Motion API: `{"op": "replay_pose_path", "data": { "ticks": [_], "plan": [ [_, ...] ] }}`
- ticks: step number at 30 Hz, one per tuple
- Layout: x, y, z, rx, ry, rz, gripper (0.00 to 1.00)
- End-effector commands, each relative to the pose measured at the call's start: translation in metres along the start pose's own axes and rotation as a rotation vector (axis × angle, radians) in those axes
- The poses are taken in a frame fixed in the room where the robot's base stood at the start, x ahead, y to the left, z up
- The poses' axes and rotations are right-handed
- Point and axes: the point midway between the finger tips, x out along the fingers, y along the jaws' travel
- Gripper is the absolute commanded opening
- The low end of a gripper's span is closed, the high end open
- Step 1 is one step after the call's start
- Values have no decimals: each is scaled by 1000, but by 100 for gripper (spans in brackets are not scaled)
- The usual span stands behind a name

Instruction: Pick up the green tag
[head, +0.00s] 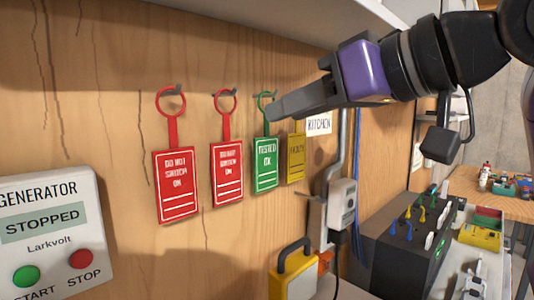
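The green tag (265,172) reads "TESTED OK" and hangs by its green ring from a hook on the wooden wall, third from the left in a row. My gripper (271,112) reaches in from the right, with its tip at the tag's strap, just below the ring. It overlaps the strap in this view; I cannot tell whether it touches it. The fingers show side-on as one dark shape, so any gap between them is hidden.
Two red tags (176,186) (228,172) hang left of the green one, and a yellow tag (296,158) hangs close on its right. A generator panel (45,222) is at lower left. A grey switch box (342,204) and a shelf (250,18) are nearby.

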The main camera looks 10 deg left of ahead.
Motion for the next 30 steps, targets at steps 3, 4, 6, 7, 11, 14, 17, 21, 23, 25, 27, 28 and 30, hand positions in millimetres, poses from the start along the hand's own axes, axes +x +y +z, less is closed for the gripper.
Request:
{"op": "replay_pose_path", "data": {
  "ticks": [3, 4, 6, 7, 11, 14, 17, 21, 23, 25, 27, 28, 30],
  "plan": [
    [17, 2, -6, 2, -2, -1, 35],
    [21, 2, -7, 1, -2, -1, 35],
    [32, 2, -6, 1, -2, -1, 35],
    [35, 3, -6, 2, -1, -1, 35],
    [44, 2, -5, 1, 0, -1, 35],
    [45, 3, -5, 0, 1, 0, 35],
    [45, 3, -5, 0, 1, 0, 35],
    [45, 3, -5, 0, 1, 0, 13],
    [45, 3, -5, 0, 1, 0, 1],
    [45, 3, -5, 0, 1, 0, 0],
    [44, 3, -5, 0, 1, 0, 0],
    [44, 3, -5, 0, 1, 0, 0],
    [44, 3, -5, 0, 1, 0, 0]
  ]
}}
